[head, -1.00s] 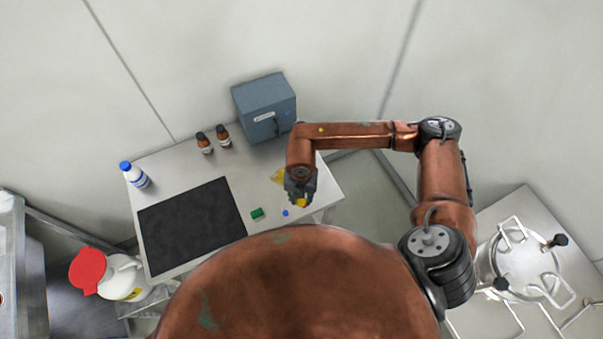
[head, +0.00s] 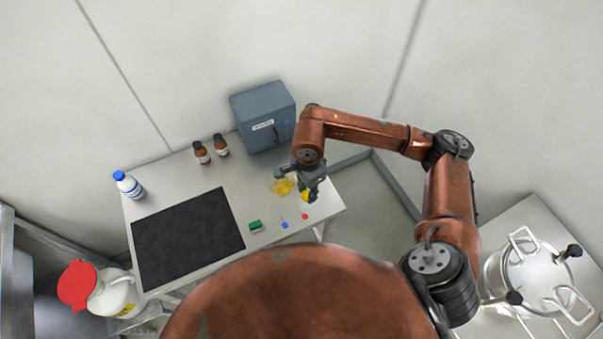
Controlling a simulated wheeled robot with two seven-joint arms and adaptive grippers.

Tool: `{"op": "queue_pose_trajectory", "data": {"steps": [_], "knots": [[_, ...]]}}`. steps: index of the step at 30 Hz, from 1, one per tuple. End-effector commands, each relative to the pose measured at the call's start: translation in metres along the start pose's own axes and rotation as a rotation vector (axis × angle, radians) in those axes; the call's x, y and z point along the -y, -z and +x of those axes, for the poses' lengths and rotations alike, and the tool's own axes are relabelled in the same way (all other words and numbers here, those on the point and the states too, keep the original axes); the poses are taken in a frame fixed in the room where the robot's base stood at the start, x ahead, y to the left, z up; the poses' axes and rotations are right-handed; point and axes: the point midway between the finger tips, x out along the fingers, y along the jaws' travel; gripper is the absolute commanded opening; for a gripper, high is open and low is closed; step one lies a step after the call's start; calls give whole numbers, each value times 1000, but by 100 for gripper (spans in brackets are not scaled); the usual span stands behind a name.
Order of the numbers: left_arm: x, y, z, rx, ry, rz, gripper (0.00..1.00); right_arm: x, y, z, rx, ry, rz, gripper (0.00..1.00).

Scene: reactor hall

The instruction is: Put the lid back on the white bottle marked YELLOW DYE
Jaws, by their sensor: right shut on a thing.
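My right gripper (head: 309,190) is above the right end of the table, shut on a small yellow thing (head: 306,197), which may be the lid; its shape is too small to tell. No mark reading YELLOW DYE can be read. A white bottle with a blue cap (head: 130,186) stands at the table's left end, its label unreadable. A white jug with a red top (head: 112,293) and a yellow label is at the lower left, off the table. Part of the table under my right gripper is hidden. My left gripper is out of view.
A yellow patch (head: 281,187) lies on the table (head: 180,180) beside my right gripper. Near the front edge are a green block (head: 255,226), a small blue thing (head: 284,225) and a small red thing (head: 305,216). Brown bottles (head: 201,153), a grey box (head: 264,117) and a black mat (head: 187,238) also occupy the table.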

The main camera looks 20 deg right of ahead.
Motion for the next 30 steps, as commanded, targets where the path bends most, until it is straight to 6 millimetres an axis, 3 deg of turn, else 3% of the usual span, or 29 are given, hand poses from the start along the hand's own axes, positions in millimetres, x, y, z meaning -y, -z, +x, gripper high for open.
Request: {"op": "queue_pose_trajectory", "data": {"steps": [9,15,21,30], "knots": [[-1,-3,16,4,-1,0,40,2,15,-13,1,0,-717,19],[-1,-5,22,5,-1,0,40,2,23,-21,1,1,-1096,19],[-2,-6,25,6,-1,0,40,1,27,-26,2,1,-1299,19],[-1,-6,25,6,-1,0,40,1,27,-27,2,0,-1338,19]]}}
